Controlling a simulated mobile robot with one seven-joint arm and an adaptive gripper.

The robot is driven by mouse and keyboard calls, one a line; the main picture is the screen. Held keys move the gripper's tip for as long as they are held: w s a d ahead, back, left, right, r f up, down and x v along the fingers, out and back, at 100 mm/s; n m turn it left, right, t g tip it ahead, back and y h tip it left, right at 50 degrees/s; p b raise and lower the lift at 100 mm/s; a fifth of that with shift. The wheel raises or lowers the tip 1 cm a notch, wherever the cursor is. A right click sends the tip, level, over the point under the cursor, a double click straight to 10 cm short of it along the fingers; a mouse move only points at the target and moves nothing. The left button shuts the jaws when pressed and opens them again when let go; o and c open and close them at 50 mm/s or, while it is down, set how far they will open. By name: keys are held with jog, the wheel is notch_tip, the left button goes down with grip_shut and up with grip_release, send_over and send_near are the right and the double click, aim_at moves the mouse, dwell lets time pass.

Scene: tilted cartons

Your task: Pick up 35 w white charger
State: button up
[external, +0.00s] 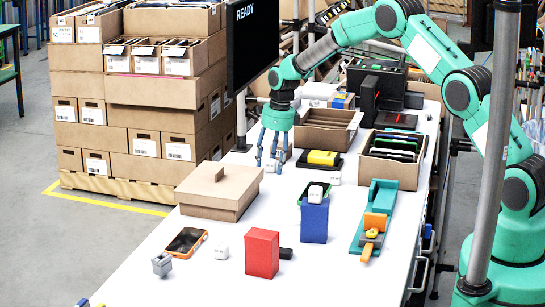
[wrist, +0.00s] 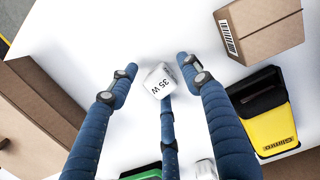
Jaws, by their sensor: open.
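The 35 W white charger (wrist: 157,84) is a small white cube with dark "35 W" print. It lies on the white table between my gripper's blue fingers in the wrist view. My gripper (wrist: 158,68) is open, one finger at each side of the charger and a third just below it in the picture. I cannot tell whether any finger touches it. In the external view my gripper (external: 271,158) points down at the table, left of an open carton, and the fingers partly hide the charger.
A yellow and black device (wrist: 272,118) lies right of the fingers, with a small carton (wrist: 258,35) above it. A brown lidded box (external: 220,190) stands close by. Another white cube (external: 335,178), a blue box (external: 314,222) and a red box (external: 262,254) stand nearer the camera.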

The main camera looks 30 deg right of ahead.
aim_at(269, 160)
dwell(0.5)
jog(key=c, duration=1.1)
jog(key=shift+o, duration=0.2)
jog(key=shift+r, duration=0.15)
jog(key=shift+r+p, duration=0.35)
jog(key=shift+r, duration=0.45)
notch_tip(269, 160, up, 2)
jog(key=shift+r+p, duration=0.15)
jog(key=shift+p, duration=0.3)
jog(key=s+d, duration=0.1)
jog(key=s, duration=0.4)
jog(key=s+d+p, duration=0.1)
jog(key=s, duration=0.4)
jog(key=s+d+r+p, duration=0.1)
jog(key=s+d, duration=0.1)
jog(key=s, duration=0.3)
jog(key=shift+s, duration=0.25)
